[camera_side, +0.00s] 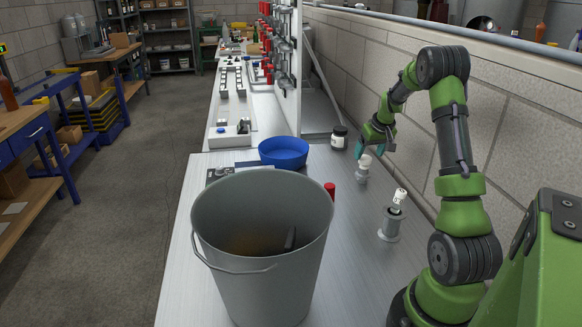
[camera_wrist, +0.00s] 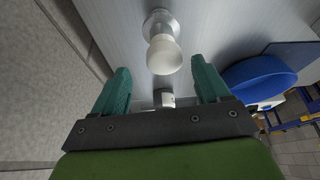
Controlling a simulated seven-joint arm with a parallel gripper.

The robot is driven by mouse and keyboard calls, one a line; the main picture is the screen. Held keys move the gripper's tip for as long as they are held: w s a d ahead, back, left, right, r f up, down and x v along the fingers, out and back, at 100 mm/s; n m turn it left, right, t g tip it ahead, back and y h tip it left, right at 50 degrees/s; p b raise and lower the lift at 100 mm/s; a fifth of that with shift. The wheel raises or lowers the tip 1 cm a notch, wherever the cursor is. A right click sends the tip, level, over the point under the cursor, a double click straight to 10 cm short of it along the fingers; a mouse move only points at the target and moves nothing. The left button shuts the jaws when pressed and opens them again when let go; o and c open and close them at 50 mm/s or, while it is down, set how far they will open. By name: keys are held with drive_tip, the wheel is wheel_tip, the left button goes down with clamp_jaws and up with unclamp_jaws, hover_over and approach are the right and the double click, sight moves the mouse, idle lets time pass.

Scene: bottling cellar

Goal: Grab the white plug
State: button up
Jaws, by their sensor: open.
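The white plug (camera_side: 365,160) sits upright on a small metal holder (camera_side: 362,176) on the bench, near the wall. In the wrist view the rounded white plug (camera_wrist: 164,56) shows just ahead of the fingertips, with the round metal base (camera_wrist: 160,23) beyond it. My gripper (camera_side: 375,148) is open and empty, just above and to the right of the plug in the side view. In the wrist view its two teal fingers (camera_wrist: 160,72) are spread to either side of the plug's line. No contact is visible.
A second metal holder (camera_side: 389,226) with a white-topped piece (camera_side: 399,196) stands nearer my base. A dark jar (camera_side: 339,137) is close behind the plug. A blue bowl (camera_side: 284,152), red cylinder (camera_side: 330,190) and large grey bucket (camera_side: 262,268) stand left. The wall borders the right.

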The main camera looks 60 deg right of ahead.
sight(366, 157)
drive_tip(key=shift+a+x, duration=0.2)
drive_tip(key=shift+x, duration=1.3)
drive_tip(key=shift+a+x, duration=0.15)
drive_tip(key=shift+x, duration=1.35)
drive_tip(key=shift+w, duration=0.1)
drive_tip(key=c, duration=1.1)
drive_tip(key=shift+r, duration=0.15)
drive_tip(key=shift+c, duration=0.2)
